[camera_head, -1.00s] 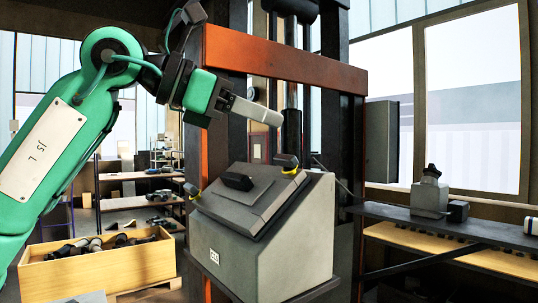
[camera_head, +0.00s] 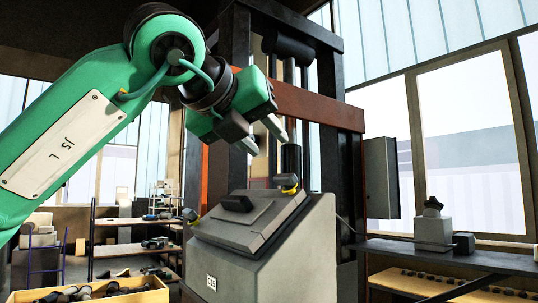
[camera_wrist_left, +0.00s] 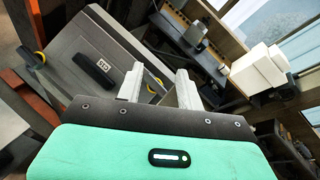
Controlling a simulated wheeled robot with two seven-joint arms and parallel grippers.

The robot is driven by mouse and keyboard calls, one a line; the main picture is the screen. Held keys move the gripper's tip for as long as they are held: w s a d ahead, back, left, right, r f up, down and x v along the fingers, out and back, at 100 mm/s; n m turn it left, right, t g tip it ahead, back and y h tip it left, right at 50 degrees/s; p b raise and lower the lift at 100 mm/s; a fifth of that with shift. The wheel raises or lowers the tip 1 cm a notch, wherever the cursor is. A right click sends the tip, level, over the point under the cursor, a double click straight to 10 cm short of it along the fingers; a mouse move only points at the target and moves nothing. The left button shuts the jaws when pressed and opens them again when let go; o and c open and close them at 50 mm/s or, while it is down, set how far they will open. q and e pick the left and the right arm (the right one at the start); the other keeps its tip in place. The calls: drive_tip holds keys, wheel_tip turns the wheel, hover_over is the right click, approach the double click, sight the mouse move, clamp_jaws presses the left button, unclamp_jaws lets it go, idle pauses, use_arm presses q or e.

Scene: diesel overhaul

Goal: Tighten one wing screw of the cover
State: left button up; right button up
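The cover (camera_head: 262,215) is a grey sloped lid with a black handle (camera_head: 237,203), lying on a grey box (camera_head: 285,262). A wing screw with a yellow ring (camera_head: 287,184) sits at its upper right edge; another (camera_head: 191,215) is at its left edge. My left gripper (camera_head: 266,140) is open and empty, fingers pointing down above the right screw and apart from it. In the left wrist view, the fingers (camera_wrist_left: 158,84) are spread, with a yellow ring (camera_wrist_left: 152,88) partly visible between them. The left screw (camera_wrist_left: 30,56) also shows there. My right gripper is not in view.
A dark press frame with an orange crossbeam (camera_head: 318,108) stands close behind the box. A wooden crate of parts (camera_head: 140,296) is at lower left. A dark shelf (camera_head: 440,254) with a grey part (camera_head: 433,233) is on the right.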

sight(282, 175)
use_arm(q)
drive_tip(key=n+y+b, duration=0.1)
drive_tip(key=n+y, duration=0.1)
drive_tip(key=n, duration=0.2)
drive_tip(key=f+n+g+y+b, duration=0.1)
drive_tip(key=n+y, duration=0.1)
drive_tip(key=n, duration=0.1)
drive_tip(key=w+d+f+n+y+b, duration=0.1)
drive_tip(key=n+y, duration=0.1)
drive_tip(key=n, duration=0.2)
drive_tip(key=shift+d+n+y+b, duration=0.1)
drive_tip(key=shift+n+y+b, duration=0.2)
drive_tip(key=shift+y+b, duration=0.1)
drive_tip(key=shift+s, duration=0.15)
drive_tip(key=shift+f, duration=0.1)
drive_tip(key=shift+d+f+b, duration=0.2)
drive_tip(key=shift+f+b, duration=0.05)
drive_tip(key=shift+b, duration=0.05)
drive_tip(key=shift+w+d+f+b, duration=0.4)
drive_tip(key=shift+f, duration=0.25)
drive_tip(key=shift+w+d+f+b, duration=0.35)
drive_tip(key=shift+d+f, duration=0.05)
drive_tip(key=shift+f, duration=0.2)
